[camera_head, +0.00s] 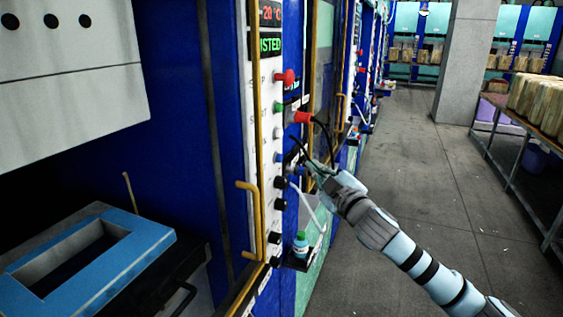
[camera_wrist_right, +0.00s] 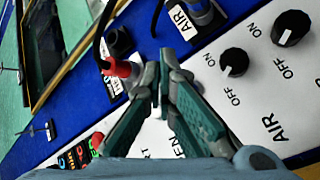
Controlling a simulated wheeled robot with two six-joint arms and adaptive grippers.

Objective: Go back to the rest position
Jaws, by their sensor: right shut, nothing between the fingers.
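My right gripper (camera_head: 314,168) is in front of the press's white control panel (camera_head: 265,150), its arm coming in from the lower right. In the right wrist view its fingertips (camera_wrist_right: 162,84) are close together with nothing between them. A red cable plug (camera_wrist_right: 122,68) is just left of the fingertips in that view; I cannot tell whether they touch. The red plug also shows in the head view (camera_head: 303,117), above the gripper. Black knobs (camera_wrist_right: 233,62) sit to the right of the fingers. My left gripper is not in view.
A press with a blue frame (camera_head: 150,235) stands at the left. A yellow handle (camera_head: 255,215) sticks out beside the panel. A small bottle (camera_head: 300,245) stands on a ledge below the gripper. The grey floor (camera_head: 410,180) is clear; a loaded table (camera_head: 510,170) is at the right.

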